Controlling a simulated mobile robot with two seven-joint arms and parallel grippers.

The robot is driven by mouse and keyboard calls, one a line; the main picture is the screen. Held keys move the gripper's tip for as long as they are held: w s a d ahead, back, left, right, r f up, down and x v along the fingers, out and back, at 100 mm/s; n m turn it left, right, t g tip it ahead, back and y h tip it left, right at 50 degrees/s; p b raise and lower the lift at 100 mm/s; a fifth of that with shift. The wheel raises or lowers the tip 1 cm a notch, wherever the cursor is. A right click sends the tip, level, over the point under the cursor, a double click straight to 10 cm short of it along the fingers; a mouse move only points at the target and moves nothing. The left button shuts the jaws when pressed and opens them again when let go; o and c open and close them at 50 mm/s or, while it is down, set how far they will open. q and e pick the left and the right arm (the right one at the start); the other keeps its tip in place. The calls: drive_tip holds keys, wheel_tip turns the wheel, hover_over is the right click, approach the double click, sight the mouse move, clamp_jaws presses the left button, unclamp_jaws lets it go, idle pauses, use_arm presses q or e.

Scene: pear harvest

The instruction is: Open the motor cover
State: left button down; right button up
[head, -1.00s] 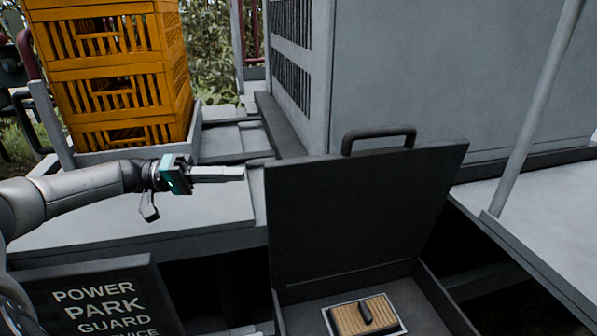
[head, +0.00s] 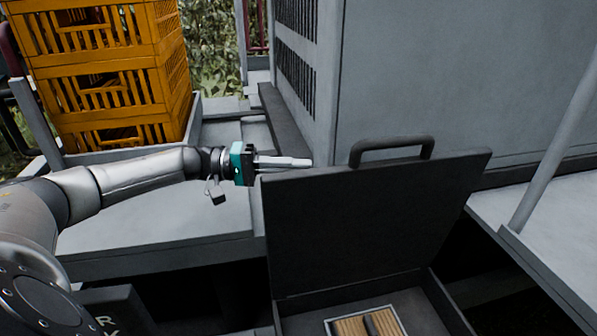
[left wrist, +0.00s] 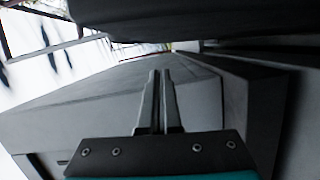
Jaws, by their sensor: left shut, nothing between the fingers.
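The motor cover (head: 375,225) is a dark grey hinged lid with a bar handle (head: 392,148) along its top edge. It stands raised, leaning slightly back, above an open box. In the box lies a framed tan part (head: 368,325), cut off by the lower picture edge. My left gripper (head: 310,162) is shut and empty, with its fingers pointing right at the lid's upper left corner, left of the handle. I cannot tell whether the fingertips touch the lid. In the left wrist view the two fingers (left wrist: 160,75) lie close together. My right gripper is not in view.
Stacked orange crates (head: 110,75) stand on the platform at the back left. A large grey cabinet (head: 420,80) rises behind the lid. A grey post (head: 545,140) stands at the right. The pale deck (head: 165,215) under my left arm is clear.

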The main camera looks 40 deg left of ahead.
sight(298, 178)
use_arm(q)
drive_tip(key=shift+s+d+f+p, duration=0.2)
drive_tip(key=shift+s+d+p, duration=0.55)
drive_tip(key=shift+s+d, duration=0.4)
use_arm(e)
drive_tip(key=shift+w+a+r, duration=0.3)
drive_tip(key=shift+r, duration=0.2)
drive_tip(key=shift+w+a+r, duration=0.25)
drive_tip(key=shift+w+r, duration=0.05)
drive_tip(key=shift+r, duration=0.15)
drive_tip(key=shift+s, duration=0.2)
